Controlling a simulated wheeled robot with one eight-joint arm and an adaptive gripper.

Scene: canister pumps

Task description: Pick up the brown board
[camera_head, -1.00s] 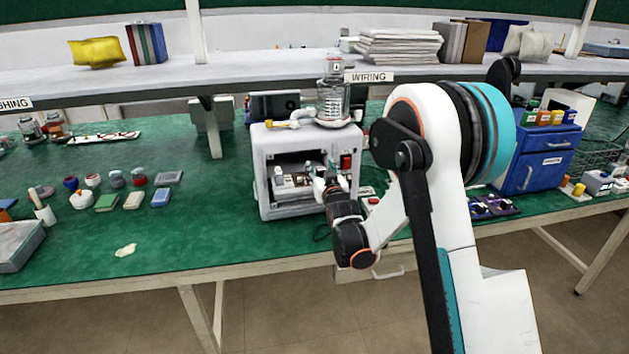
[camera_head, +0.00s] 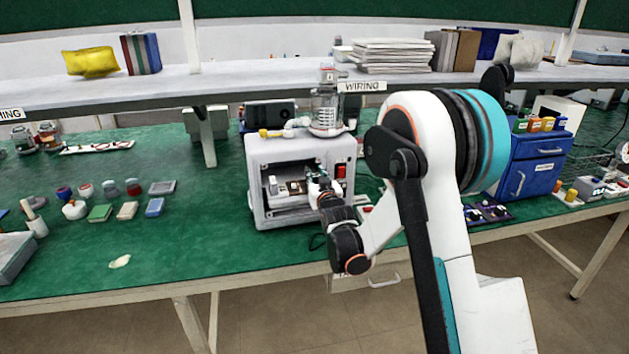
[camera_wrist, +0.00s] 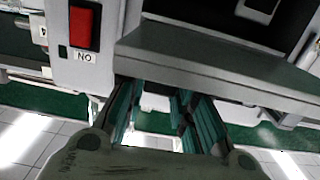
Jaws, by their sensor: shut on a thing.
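The brown board (camera_head: 291,188) shows as a small patch inside the open front of the white pump housing (camera_head: 257,190). My gripper (camera_head: 314,186) reaches into the right part of that opening, by the board. In the wrist view the teal fingers of my gripper (camera_wrist: 158,98) run up to a flat grey-brown slab (camera_wrist: 215,68), which hides their tips. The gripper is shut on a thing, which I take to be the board. Its grip points are hidden, and I cannot tell whether the board is clear of the housing floor.
The red switch (camera_head: 341,171) sits on the housing's right front; it also shows close to my fingers in the wrist view (camera_wrist: 84,26). A glass canister (camera_head: 326,108) stands on top. A blue drawer cabinet (camera_head: 530,175) is to the right.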

